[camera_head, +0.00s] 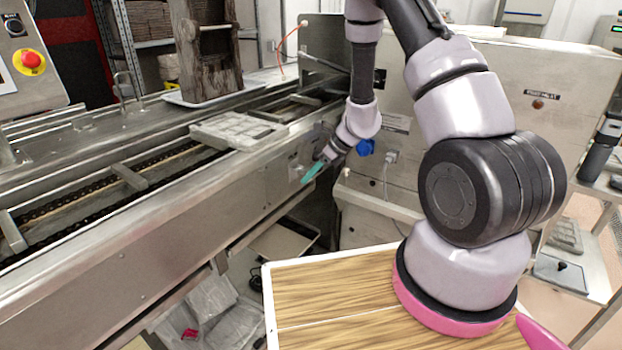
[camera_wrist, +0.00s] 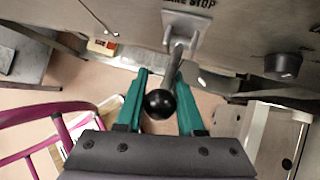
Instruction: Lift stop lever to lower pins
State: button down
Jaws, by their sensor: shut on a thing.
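The stop lever (camera_wrist: 175,62) is a metal rod with a black ball knob, coming out of a light bracket under a label ending in "STOP" on the steel side panel. My gripper (camera_wrist: 158,78) has its teal fingers on both sides of the lever and is shut on it, with the knob between the fingers towards the palm. In the head view my gripper (camera_head: 312,172) is at the side of the conveyor, and the lever is too small and covered to make out. I cannot make out the pins.
A grey mould (camera_head: 238,131) sits on the chain conveyor (camera_head: 130,178) above. A steel cabinet (camera_head: 385,123) with a blue knob stands close to the right of my gripper. A dark round knob (camera_wrist: 283,66) is on the panel right of the lever.

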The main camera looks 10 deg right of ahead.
jog(key=shift+r+g+h, duration=0.2)
jog(key=shift+g+h, duration=0.1)
jog(key=shift+h, duration=0.1)
jog(key=shift+w, duration=0.1)
jog(key=c, duration=0.5)
grip_release()
jog(key=shift+c, duration=0.2)
jog(key=shift+r, duration=0.1)
jog(key=v, duration=1)
jog(key=shift+d+r, duration=0.2)
jog(key=shift+r, duration=0.1)
